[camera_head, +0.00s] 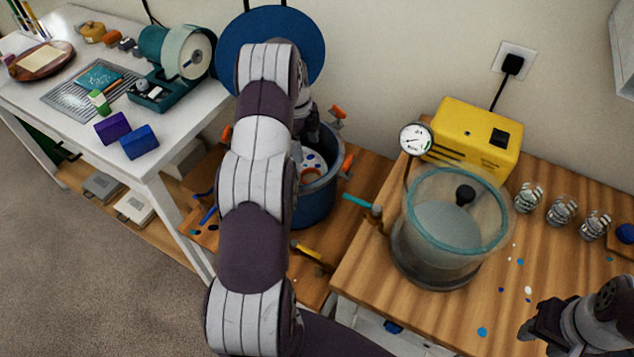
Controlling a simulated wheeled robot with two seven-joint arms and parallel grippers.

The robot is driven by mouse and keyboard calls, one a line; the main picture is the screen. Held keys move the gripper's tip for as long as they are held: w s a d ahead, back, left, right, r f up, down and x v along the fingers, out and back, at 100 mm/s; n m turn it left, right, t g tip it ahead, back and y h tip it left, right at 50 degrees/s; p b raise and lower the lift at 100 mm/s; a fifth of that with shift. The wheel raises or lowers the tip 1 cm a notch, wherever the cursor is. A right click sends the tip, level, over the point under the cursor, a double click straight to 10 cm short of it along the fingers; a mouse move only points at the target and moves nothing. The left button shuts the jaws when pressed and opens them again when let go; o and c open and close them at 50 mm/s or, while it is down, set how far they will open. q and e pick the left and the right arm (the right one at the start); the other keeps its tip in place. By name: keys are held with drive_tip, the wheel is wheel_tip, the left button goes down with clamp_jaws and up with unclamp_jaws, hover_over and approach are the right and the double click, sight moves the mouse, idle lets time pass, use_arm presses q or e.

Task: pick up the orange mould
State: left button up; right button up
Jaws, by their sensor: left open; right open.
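I cannot pick out the orange mould for certain. A small orange block (112,38) lies at the back of the white table at the left. A pale round piece with orange and dark spots (314,163) shows inside the blue pot (318,200), partly hidden by my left arm. My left gripper (308,138) is open at the pot's mouth, above that piece; its fingertips are largely hidden behind the arm. My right gripper (540,324) is open and empty over the front right of the wooden bench, far from both.
The pot's blue lid (270,45) stands raised behind my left arm, and orange clamps (337,113) stick out around the rim. A clear chamber (450,230) and yellow pump (474,138) stand on the wooden bench (370,270). Purple and blue blocks (140,142) lie on the white table.

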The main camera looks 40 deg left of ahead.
sight(311, 178)
use_arm(q)
drive_tip(key=shift+m, duration=0.3)
drive_tip(key=f+p, duration=0.1)
drive_tip(key=f, duration=0.3)
drive_tip(key=d+f+p, duration=0.1)
drive_tip(key=f, duration=0.2)
drive_tip(key=f+p, duration=0.1)
drive_tip(key=f, duration=0.3)
drive_tip(key=shift+s+d+f, duration=0.15)
drive_tip(key=shift+d+f, duration=0.15)
drive_tip(key=shift+d, duration=0.05)
drive_tip(key=shift+f, duration=0.55)
drive_tip(key=c, duration=0.8)
